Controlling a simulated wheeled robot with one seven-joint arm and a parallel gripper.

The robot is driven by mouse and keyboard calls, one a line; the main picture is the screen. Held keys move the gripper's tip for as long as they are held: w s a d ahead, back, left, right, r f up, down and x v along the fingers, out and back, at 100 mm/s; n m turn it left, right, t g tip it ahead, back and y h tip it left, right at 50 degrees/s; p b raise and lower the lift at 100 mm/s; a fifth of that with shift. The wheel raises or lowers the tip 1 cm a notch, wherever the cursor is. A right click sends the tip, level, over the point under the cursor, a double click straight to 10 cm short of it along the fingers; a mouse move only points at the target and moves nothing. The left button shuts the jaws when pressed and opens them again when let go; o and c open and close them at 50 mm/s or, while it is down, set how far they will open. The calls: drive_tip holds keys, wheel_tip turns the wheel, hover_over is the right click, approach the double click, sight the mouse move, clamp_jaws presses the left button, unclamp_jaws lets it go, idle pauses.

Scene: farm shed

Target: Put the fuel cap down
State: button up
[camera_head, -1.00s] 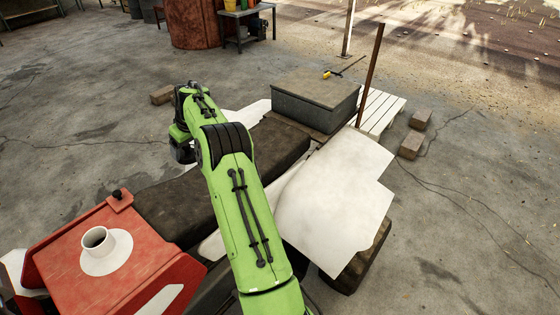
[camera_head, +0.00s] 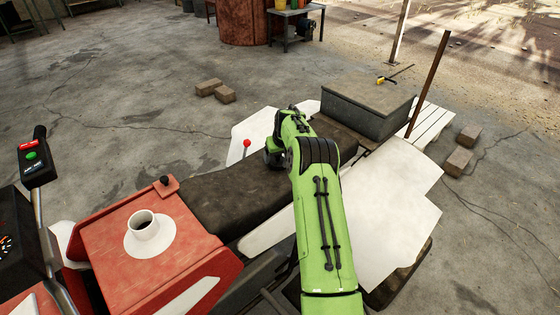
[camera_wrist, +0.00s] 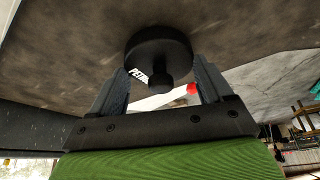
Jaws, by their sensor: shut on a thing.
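The fuel cap (camera_wrist: 160,48) is a black round disc with a narrower stem and part of a white "PETR" marking. It shows in the wrist view between the two dark fingers of my gripper (camera_wrist: 161,76), which is shut on it. In the head view my own green arm hides the gripper and the cap. The pale open filler neck (camera_head: 144,224), with a dark hole and wide flange, stands uncovered on the red tractor body (camera_head: 110,262) at lower left. My arm reaches away from it, over the tractor's middle.
A red-knobbed lever (camera_head: 246,146) rises beside the dark tractor cover (camera_head: 225,190). A rusty post (camera_head: 428,84) stands at right. Bricks (camera_head: 216,91) lie on open concrete.

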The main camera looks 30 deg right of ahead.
drive_tip(key=shift+f, duration=0.85)
